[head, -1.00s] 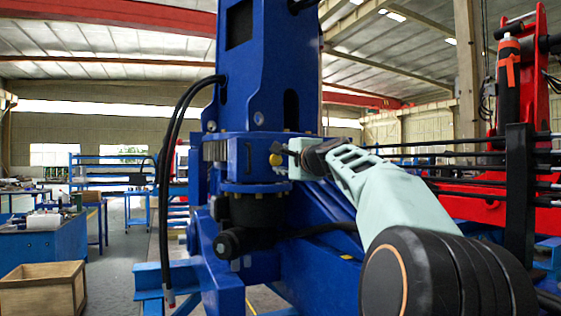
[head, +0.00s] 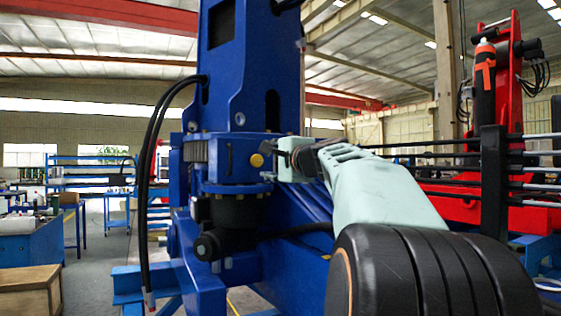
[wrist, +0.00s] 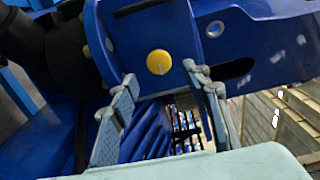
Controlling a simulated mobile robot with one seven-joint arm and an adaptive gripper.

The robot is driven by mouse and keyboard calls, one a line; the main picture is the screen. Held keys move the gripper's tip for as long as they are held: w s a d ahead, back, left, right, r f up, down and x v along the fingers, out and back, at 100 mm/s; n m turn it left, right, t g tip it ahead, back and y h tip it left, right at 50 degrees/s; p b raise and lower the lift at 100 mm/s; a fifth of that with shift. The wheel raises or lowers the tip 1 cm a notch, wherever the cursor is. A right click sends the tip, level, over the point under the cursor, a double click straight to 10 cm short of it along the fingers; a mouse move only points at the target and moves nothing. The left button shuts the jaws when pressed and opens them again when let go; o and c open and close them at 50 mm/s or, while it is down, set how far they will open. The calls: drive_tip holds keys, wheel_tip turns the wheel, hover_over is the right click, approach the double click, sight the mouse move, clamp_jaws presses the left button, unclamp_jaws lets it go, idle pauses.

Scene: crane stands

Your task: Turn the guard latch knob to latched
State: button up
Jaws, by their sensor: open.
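The guard latch knob is a round yellow knob (head: 257,160) on the side of the blue crane column (head: 240,100) in the head view. In the wrist view the knob (wrist: 159,62) sits on a blue plate, above and between my finger tips. A pale mark shows on its face; its setting cannot be told. My gripper (head: 280,150) is just right of the knob in the head view. In the wrist view my gripper (wrist: 160,75) is open, its two grey fingers apart and nothing between them. I see no contact with the knob.
Black hoses (head: 155,150) hang on the column's left. A black motor housing (head: 235,225) sits below the knob. A red crane (head: 495,110) with dark bars stands at right. A wooden crate (head: 30,290) and a blue bench (head: 28,240) are at lower left.

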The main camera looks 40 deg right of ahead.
drive_tip(key=v, duration=0.7)
drive_tip(key=shift+s, duration=0.2)
drive_tip(key=shift+w+a, duration=0.1)
drive_tip(key=shift+a, duration=0.05)
